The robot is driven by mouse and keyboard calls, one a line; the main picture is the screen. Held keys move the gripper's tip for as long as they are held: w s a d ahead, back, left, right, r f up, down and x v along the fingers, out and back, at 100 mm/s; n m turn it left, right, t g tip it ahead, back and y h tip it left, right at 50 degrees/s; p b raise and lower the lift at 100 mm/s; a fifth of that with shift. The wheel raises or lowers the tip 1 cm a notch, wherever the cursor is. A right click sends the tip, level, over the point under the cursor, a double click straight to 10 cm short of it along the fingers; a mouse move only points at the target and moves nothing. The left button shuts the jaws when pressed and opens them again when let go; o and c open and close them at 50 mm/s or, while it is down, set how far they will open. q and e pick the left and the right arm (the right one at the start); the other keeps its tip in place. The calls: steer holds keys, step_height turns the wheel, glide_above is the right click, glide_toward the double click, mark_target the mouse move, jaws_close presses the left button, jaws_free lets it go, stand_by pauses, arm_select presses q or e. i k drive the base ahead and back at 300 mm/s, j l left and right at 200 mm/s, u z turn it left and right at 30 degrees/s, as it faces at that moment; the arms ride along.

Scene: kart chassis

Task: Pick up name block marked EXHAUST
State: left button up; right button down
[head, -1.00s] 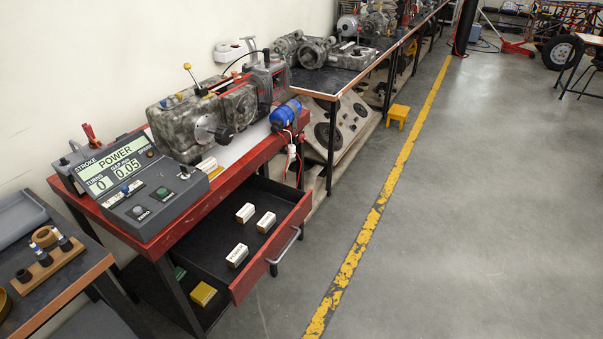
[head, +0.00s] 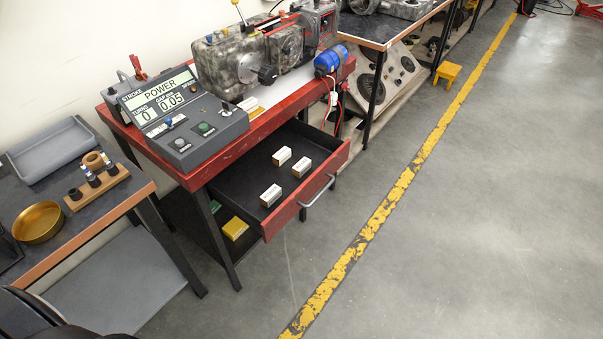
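Three small white blocks lie in the open drawer of the red bench: a front block (head: 271,195), a back block (head: 282,156) and a right block (head: 302,167). They stand apart from each other. Their side markings are too small to read, so I cannot tell which says EXHAUST. Another pale block (head: 248,103) lies on the bench top beside the console. Neither of my grippers is in view.
The open drawer (head: 325,174) juts out over the floor. A POWER console (head: 175,117) and a grey engine sit on the red bench. A side table with a brass bowl (head: 38,222) and grey tray (head: 50,150) stands at left.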

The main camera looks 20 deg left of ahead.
mark_target(251, 104)
steer(key=u, duration=0.45)
steer(key=i+l+u, duration=0.15)
steer(key=u, duration=0.25)
steer(key=i+l+u, duration=0.15)
steer(key=u, duration=0.2)
steer(key=l+u, duration=0.4)
steer(key=i+l+u, duration=0.15)
steer(key=u, duration=0.2)
